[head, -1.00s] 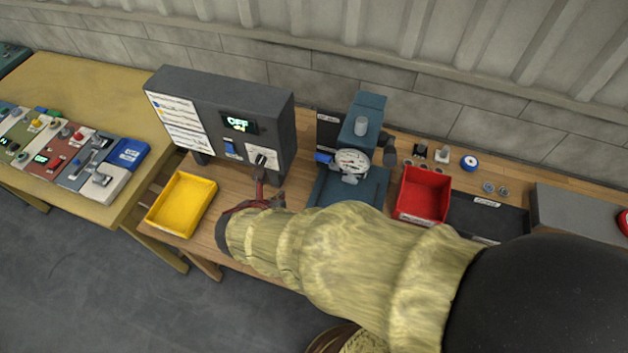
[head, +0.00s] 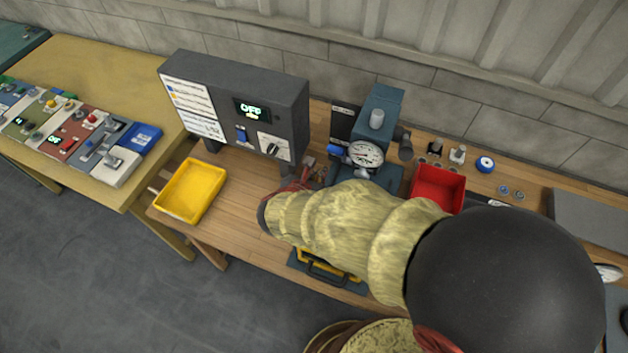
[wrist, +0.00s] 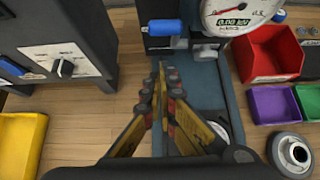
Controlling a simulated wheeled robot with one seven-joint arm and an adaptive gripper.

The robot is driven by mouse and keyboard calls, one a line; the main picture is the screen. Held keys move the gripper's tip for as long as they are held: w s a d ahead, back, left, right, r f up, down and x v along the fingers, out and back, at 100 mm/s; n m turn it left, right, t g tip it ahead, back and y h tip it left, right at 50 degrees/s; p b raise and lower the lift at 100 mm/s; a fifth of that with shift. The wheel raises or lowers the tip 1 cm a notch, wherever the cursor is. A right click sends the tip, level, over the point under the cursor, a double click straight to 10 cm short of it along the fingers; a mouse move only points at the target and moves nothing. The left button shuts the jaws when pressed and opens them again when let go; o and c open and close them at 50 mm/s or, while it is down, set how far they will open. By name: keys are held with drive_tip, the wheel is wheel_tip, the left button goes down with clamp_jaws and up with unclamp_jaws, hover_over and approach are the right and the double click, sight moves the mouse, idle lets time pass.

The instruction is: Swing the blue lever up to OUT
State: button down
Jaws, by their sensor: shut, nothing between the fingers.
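A blue lever handle (head: 335,150) sticks out to the left of the teal gauge device (head: 380,110), beside its round dial. It lies roughly level and also shows in the wrist view (wrist: 165,27). My gripper (wrist: 161,68) is shut and empty, its fingertips just below the blue handle in the wrist picture and apart from it. In the head view my gripper (head: 308,172) is partly hidden by my sleeved arm. The lever's pivot and any OUT marking are not readable.
A dark control box (head: 235,95) with an OFF display, a small blue switch (head: 241,135) and a knob (head: 272,148) stands to the left. A yellow tray (head: 163,205) lies in front of it. A red bin (head: 437,185) stands right of the device, with purple (wrist: 273,104) and green bins nearby.

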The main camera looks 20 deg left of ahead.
drive_tip(key=w, duration=0.5)
drive_tip(key=shift+d+f, duration=0.25)
